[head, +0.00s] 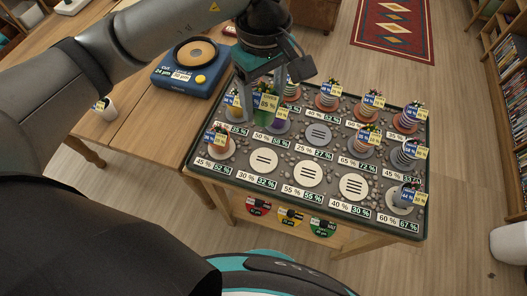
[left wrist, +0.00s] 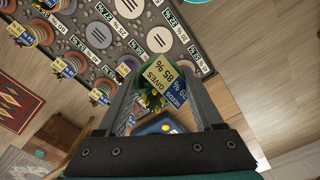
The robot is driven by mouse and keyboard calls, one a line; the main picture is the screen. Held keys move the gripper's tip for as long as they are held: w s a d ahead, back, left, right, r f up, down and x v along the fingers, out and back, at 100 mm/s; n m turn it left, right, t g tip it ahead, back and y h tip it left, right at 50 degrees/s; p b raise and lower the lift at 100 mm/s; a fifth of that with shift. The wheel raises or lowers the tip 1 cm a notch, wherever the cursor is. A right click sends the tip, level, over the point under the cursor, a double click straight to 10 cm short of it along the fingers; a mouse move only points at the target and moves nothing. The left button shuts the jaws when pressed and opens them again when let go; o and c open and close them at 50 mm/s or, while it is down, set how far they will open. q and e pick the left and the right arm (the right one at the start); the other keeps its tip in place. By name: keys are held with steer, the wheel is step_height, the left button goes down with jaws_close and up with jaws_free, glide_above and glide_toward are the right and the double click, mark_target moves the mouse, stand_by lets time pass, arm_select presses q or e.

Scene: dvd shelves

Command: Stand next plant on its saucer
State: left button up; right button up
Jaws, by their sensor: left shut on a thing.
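My left gripper (head: 262,104) is shut on a potted plant (head: 267,101) with a yellow and a blue tag, over the far left part of the tray (head: 232,181). In the left wrist view the plant (left wrist: 153,72) sits between the two fingers; its yellow tag appears to read "gives 85 %". Empty saucers show on the tray: a grey one (head: 318,134) and cream ones (head: 264,160), (head: 308,174), (head: 354,186). My right gripper is not in view.
Several other tagged plants stand on saucers, including one at the near left (head: 218,143) and one at the near right corner (head: 403,197). A blue device (head: 191,70) and a white cup (head: 105,110) stand on the wooden table to the left. Round coloured labelled items lie below the tray.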

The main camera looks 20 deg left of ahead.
arm_select(q)
step_height(320, 180, down, 14)
steer(key=b, duration=0.3)
steer(key=shift+r, duration=0.25)
steer(key=shift+f, duration=0.35)
steer(key=shift+f+b, duration=0.45)
steer(key=shift+f, duration=1.3)
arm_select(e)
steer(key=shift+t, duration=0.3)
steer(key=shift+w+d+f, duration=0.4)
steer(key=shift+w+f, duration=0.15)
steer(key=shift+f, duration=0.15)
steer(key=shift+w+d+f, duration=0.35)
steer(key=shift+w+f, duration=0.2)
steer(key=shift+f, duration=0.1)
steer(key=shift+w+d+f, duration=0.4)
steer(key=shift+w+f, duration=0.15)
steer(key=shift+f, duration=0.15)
arm_select(q)
steer(key=shift+f, duration=0.15)
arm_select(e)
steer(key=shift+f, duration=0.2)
arm_select(q)
steer(key=o, duration=1.5)
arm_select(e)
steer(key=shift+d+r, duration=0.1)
arm_select(q)
steer(key=shift+o, duration=0.2)
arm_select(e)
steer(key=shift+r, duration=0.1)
